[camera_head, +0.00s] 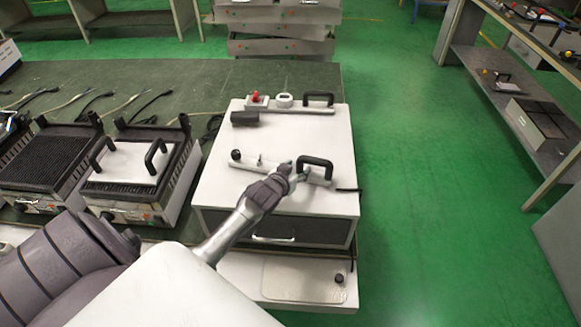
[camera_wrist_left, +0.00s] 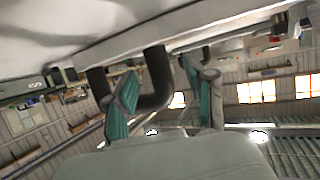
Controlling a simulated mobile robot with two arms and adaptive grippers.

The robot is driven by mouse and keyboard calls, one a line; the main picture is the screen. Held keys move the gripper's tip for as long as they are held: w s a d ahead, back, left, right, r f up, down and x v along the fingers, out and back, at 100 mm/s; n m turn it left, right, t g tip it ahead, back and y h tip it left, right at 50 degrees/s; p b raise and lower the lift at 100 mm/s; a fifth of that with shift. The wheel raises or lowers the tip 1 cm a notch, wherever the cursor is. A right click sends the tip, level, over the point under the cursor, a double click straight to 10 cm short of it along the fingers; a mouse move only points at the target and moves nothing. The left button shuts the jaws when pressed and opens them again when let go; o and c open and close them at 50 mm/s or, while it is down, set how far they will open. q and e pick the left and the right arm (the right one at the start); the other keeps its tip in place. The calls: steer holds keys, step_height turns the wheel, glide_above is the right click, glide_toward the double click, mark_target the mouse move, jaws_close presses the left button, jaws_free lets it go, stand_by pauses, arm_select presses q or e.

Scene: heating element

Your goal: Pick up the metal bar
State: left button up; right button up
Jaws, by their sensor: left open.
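The metal bar (camera_head: 268,172) lies on the white top of a box-like unit, with a black knob at its left end and a black handle (camera_head: 316,165) at its right end. My left gripper (camera_head: 295,172) is at the bar, just left of the handle, with its fingers open. In the left wrist view, the bar (camera_wrist_left: 190,25) runs across the top, and the black handle (camera_wrist_left: 158,82) shows between the green-padded fingers of the left gripper (camera_wrist_left: 165,95). I cannot tell whether the fingers touch it. My right gripper is not in view.
A second similar bar (camera_head: 290,108) with a red button, a white dial and a black handle lies farther back on the same white top (camera_head: 225,180). Black grills (camera_head: 140,175) stand to the left. Green floor (camera_head: 420,200) is clear to the right.

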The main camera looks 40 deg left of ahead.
arm_select(q)
steer(key=x, duration=0.2)
steer(key=shift+w+f, duration=0.15)
steer(key=shift+w, duration=0.1)
jaws_close()
